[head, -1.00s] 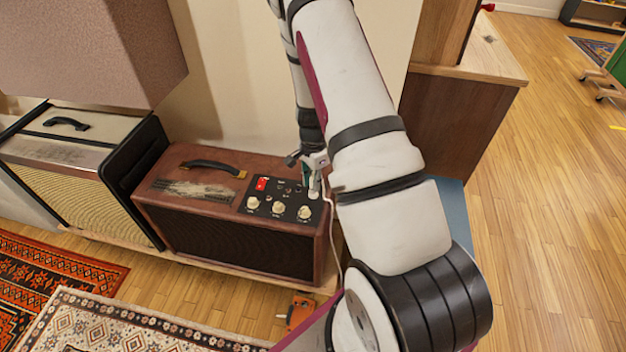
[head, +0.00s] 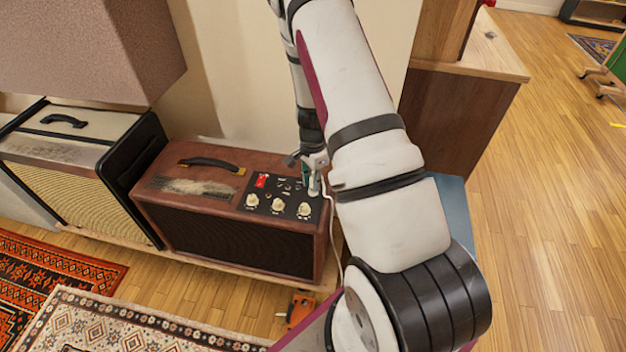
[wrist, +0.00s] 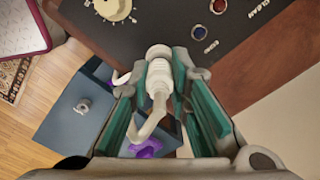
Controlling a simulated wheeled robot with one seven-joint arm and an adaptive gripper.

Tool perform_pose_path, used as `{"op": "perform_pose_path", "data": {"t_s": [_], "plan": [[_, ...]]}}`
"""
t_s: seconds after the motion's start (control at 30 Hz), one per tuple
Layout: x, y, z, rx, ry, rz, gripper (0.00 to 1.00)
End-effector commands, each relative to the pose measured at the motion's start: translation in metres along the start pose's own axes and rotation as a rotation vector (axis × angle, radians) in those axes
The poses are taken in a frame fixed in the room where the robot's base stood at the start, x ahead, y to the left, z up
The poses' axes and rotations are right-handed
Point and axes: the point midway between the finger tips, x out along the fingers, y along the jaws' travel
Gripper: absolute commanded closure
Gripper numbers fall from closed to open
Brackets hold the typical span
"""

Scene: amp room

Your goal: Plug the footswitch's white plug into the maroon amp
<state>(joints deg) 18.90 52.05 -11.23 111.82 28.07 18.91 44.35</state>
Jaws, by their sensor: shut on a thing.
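The maroon amp (head: 235,242) stands on a low wooden platform, with a black control panel (head: 278,213) on its top right. My gripper (head: 312,186) is over the right end of that panel, partly hidden behind my arm. In the wrist view my gripper (wrist: 158,92) has its green pads shut on the white plug (wrist: 158,76). The plug's tip end points toward the panel, near a blue-centred jack (wrist: 198,32) and a red-centred jack (wrist: 219,5). I cannot tell whether it touches the panel. Its white cable (head: 332,222) hangs down the amp's right side.
A cream amp (head: 75,190) stands left of the maroon one. A large brown cabinet (head: 95,45) is at the upper left. An orange object (head: 299,309) lies by the platform's front. A blue box (wrist: 85,105) is below my gripper in the wrist view. Open floor (head: 540,220) lies right.

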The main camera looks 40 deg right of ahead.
Motion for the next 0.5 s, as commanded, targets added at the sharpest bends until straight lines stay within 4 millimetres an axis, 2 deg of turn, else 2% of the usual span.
{"op": "perform_pose_path", "data": {"t_s": [0.33, 0.37, 0.4, 0.47, 0.5], "plan": [[0.0050, 0.0000, 0.0000, 0.000, 0.000, 0.000, 1.00], [0.0050, 0.0001, 0.0000, 0.000, 0.000, 0.000, 0.80], [0.0047, 0.0001, 0.0000, 0.000, 0.000, 0.000, 0.71], [0.0047, 0.0001, -0.0001, 0.000, 0.000, 0.000, 0.59], [0.0046, 0.0001, -0.0001, 0.000, 0.000, 0.000, 0.59]]}}
